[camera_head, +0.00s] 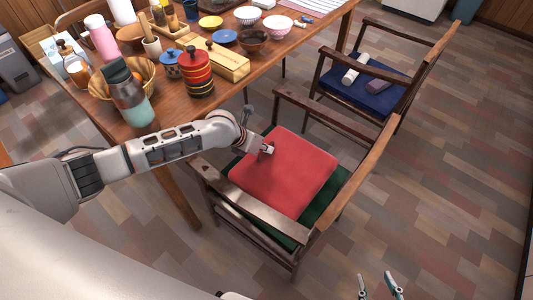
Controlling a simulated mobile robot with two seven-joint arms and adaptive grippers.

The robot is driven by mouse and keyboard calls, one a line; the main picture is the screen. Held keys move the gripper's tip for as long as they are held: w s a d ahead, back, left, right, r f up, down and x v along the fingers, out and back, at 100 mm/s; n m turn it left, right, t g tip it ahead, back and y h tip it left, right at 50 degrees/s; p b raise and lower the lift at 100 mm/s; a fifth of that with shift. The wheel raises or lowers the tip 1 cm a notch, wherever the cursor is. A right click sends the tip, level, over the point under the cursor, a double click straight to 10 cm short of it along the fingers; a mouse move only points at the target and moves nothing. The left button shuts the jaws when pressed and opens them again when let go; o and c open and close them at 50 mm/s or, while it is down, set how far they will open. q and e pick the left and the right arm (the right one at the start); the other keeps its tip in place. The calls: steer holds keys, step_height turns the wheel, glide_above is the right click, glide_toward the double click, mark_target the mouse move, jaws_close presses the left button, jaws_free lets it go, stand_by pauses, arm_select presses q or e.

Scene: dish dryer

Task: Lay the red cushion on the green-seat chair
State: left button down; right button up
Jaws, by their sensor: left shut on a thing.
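The red cushion (290,178) is a flat square over the green seat (318,208) of a dark wooden armchair. Green shows along its left, front and right sides. I cannot tell whether it rests fully on the seat. My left gripper (268,150) is shut on the cushion's left back edge, reaching in over the chair's left side. My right gripper (381,288) is at the bottom edge, apart from the chair, with its two fingers spread and nothing between them.
The chair's wooden armrests (262,211) and backrest rail (360,172) surround the seat. A wooden table (180,127) with bottles, bowls and jars stands at the back left. Floor at the right is clear.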

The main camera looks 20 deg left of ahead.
mark_target(266, 154)
arm_select(q)
step_height(266, 154, down, 3)
steer(key=shift+s+f+b, duration=0.15)
steer(key=shift+b, duration=0.2)
steer(key=shift+f, duration=0.2)
steer(key=shift+r, duration=0.2)
steer(key=c, duration=2.2)
jaws_free()
steer(key=shift+f, duration=0.15)
steer(key=shift+c, duration=0.2)
arm_select(e)
steer(key=shift+w+a, duration=0.1)
steer(key=shift+w, duration=0.05)
steer(key=shift+f, duration=0.1)
